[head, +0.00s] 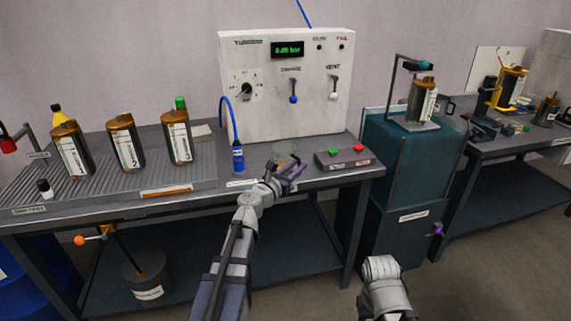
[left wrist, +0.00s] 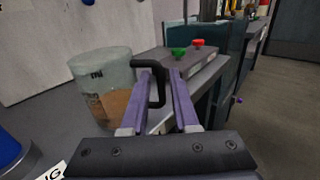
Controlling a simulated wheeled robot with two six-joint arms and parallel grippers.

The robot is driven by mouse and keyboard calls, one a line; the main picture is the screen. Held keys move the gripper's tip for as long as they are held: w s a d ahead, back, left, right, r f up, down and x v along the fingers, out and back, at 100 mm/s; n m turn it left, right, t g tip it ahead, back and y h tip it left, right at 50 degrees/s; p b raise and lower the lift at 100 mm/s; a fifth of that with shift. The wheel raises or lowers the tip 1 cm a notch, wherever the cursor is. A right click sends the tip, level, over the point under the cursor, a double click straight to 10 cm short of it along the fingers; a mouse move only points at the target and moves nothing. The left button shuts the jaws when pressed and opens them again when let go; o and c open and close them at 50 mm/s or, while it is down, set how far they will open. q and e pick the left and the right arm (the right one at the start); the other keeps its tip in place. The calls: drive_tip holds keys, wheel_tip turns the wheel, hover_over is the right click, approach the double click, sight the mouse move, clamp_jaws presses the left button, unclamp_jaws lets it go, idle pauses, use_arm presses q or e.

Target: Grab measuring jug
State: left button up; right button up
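The measuring jug is a clear cup with a black handle and brown behind its lower wall. In the left wrist view the jug (left wrist: 104,85) stands on the bench, left of my fingers. Its handle (left wrist: 161,84) reaches right, and its upright bar shows in the gap between the two purple fingers. In the head view the jug (head: 284,150) is faint and partly hidden by my gripper. My left gripper (head: 293,168) is open at the handle; its fingers (left wrist: 161,82) stand apart. Whether either touches the handle is unclear. My right arm shows at the bottom, but its gripper does not.
A button box (head: 344,157) with green and red buttons sits right of the jug. Several brown canisters (head: 125,142) stand on the ribbed tray. A teal tank (head: 385,150) is right.

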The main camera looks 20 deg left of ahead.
use_arm(q)
drive_tip(key=shift+x, duration=2.6)
clamp_jaws()
